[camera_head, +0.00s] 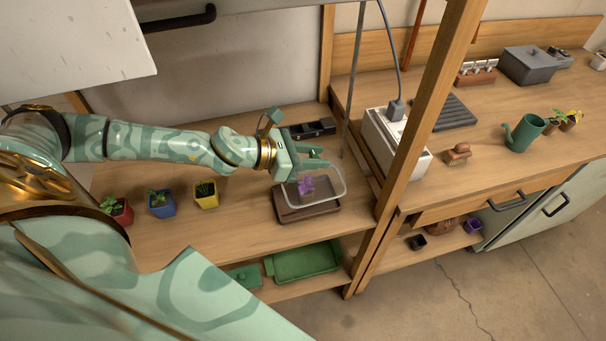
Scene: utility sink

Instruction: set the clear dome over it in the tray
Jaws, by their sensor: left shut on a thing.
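My left gripper (302,161) is shut on the clear dome (336,185), a see-through box-like cover with a pale rim. It holds the dome over the brown tray (307,214) on the wooden bench. A small purple thing (305,186) shows through the dome, above the tray's middle. I cannot tell whether the dome's rim touches the tray or hangs a little above it. My right gripper is not in view.
Red (117,211), blue (161,205) and yellow (206,195) plant pots stand left of the tray. A black case (309,129) lies behind it. A wooden post (405,150) and white box (392,145) stand to the right. Green trays (305,262) are on the lower shelf.

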